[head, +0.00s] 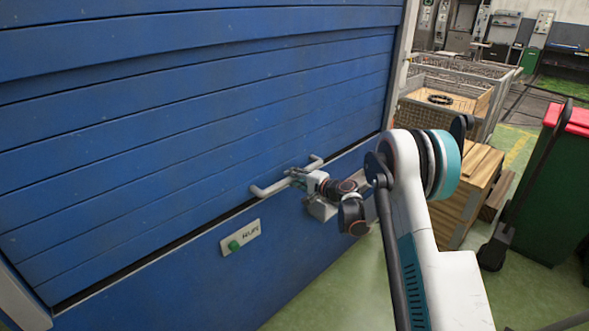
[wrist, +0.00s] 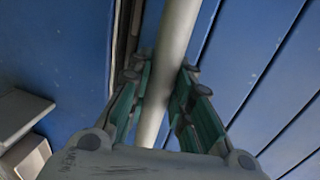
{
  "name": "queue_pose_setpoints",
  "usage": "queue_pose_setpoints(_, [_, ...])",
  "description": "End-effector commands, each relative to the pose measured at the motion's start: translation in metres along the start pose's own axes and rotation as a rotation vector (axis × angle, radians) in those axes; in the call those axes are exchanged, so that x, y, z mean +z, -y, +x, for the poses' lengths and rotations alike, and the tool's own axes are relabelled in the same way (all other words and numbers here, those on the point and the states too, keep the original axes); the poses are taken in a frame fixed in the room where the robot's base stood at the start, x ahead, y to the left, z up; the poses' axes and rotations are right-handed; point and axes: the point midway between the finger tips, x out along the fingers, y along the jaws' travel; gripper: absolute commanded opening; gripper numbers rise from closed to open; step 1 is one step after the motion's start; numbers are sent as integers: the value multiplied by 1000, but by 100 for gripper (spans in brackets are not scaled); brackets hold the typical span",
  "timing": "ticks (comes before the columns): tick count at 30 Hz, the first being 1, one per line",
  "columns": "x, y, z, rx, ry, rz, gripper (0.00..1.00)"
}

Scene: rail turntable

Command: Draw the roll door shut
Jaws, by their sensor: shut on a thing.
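The blue slatted roll door (head: 150,130) covers most of the head view. Its lower edge is a little above the blue lower panel (head: 190,290), with a thin dark gap between them. A pale bar handle (head: 268,189) is on the lowest part of the door. My gripper (head: 298,176) is at the middle of this handle. In the wrist view my gripper (wrist: 163,100) has its green-padded fingers on both sides of the pale handle bar (wrist: 176,40), shut on it. The contact at the fingertips is partly hidden in the head view.
A wooden crate (head: 477,165), a wire-sided bin (head: 455,95) and a green bin with a red lid (head: 562,150) stand on the right. Green floor (head: 340,295) is clear in front.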

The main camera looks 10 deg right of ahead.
Motion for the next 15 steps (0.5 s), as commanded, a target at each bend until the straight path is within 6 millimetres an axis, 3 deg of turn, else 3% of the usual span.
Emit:
queue_pose_setpoints(6, [0, -22, 4, 1, 0, 0, 0])
queue_pose_setpoints(15, [0, -27, 4, 4, 1, -2, 0])
